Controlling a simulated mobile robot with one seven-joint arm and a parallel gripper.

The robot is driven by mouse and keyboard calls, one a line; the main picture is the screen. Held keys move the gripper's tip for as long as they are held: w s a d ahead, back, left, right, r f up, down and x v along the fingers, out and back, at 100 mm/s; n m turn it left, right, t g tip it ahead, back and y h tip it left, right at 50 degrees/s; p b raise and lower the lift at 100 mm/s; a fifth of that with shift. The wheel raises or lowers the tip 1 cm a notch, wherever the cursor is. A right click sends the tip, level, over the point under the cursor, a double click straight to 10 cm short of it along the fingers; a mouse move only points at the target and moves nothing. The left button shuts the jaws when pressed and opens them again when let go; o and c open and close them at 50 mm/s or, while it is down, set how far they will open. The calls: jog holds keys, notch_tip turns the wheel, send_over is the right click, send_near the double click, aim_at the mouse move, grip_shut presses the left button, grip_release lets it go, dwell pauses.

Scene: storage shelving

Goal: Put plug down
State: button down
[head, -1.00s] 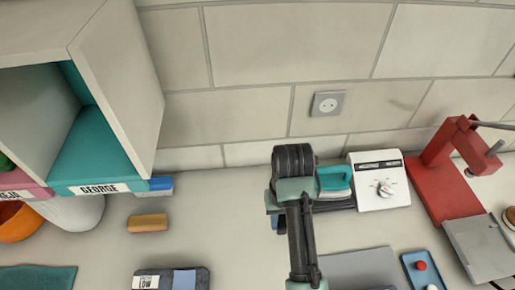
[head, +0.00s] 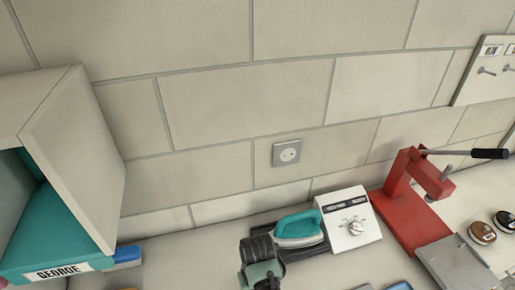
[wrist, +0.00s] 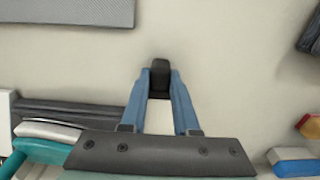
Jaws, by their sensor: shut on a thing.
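My gripper (wrist: 160,88) has blue fingers and is shut on a small black plug (wrist: 160,70), held between the fingertips in the wrist view. The plug is over the pale counter (wrist: 235,75), but I cannot tell whether it touches the surface. In the head view only the dark wrist part of my arm shows at the bottom middle, left of the teal iron. The fingers and plug are hidden there.
The teal iron (head: 298,228) stands beside a white dial box (head: 351,220). A red press (head: 408,200) stands right. A wall socket (head: 288,152) is above. A shelf (head: 75,160) is left. In the wrist view, a grey mat (wrist: 80,12) lies top left; the counter around the plug is clear.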

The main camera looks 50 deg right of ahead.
jog(key=shift+f, duration=0.55)
jog(key=c, duration=0.7)
grip_release()
jog(key=shift+o, duration=0.2)
jog(key=shift+r, duration=0.1)
notch_tip(320, 180, up, 13)
